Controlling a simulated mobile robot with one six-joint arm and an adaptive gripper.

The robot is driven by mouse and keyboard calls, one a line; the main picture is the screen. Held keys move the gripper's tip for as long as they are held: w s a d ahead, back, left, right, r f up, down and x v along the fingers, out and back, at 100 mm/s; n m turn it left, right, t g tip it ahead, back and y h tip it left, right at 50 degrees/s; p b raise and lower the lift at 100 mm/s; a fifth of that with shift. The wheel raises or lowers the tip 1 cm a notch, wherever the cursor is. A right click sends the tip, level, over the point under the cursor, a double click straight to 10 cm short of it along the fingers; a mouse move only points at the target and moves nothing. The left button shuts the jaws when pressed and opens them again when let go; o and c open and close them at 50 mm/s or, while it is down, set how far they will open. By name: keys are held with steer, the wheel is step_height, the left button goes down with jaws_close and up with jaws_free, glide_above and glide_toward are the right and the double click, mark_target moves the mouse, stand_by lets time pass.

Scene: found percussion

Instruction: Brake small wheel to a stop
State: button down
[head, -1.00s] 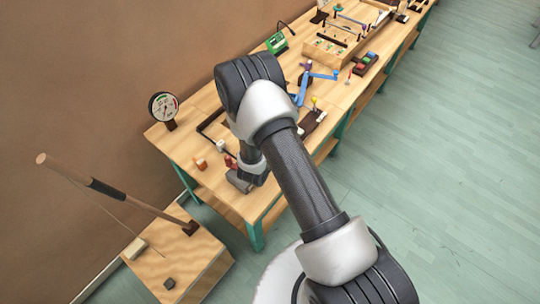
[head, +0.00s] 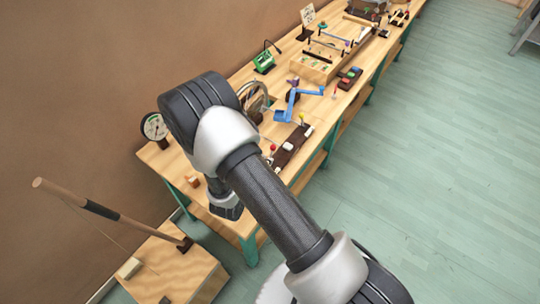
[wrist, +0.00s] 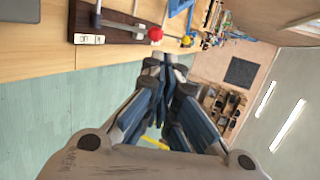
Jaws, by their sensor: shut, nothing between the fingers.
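A spoked wheel (head: 256,99) stands upright on the bench in the head view, partly hidden behind my arm. I cannot tell which of the two is the small wheel, or whether either is turning. In the wrist view, my gripper (wrist: 168,62) is shut and empty, with its fingers pointing along the bench edge.
A round dial gauge (head: 155,128) stands at the near bench end. A wooden block (head: 170,270) with a leaning stick (head: 105,211) is on the floor at lower left. A green device (head: 264,62) stands farther back. The floor to the right is clear.

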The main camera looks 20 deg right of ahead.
steer(key=v, duration=0.4)
steer(key=shift+r, duration=0.2)
stand_by(0.3)
steer(key=s+d+r+m+g+h+b, duration=0.1)
steer(key=s+d+r+m+g+h, duration=0.1)
steer(key=d+r+m, duration=0.3)
steer(key=s+d+r+m+g+h+b, duration=0.1)
steer(key=d+r+m+g, duration=0.15)
steer(key=r+m, duration=0.45)
steer(key=s+d+r+m+g+y+b, duration=0.1)
steer(key=s+d+r+m+g, duration=0.25)
steer(key=s+r+m, duration=0.55)
steer(key=s+a+r+m+t+y+b, duration=0.3)
steer(key=s+a+m+y, duration=0.7)
steer(key=m, duration=1.3)
steer(key=shift+s+a+b, duration=0.3)
steer(key=shift+s+b, duration=0.35)
steer(key=shift+s, duration=0.5)
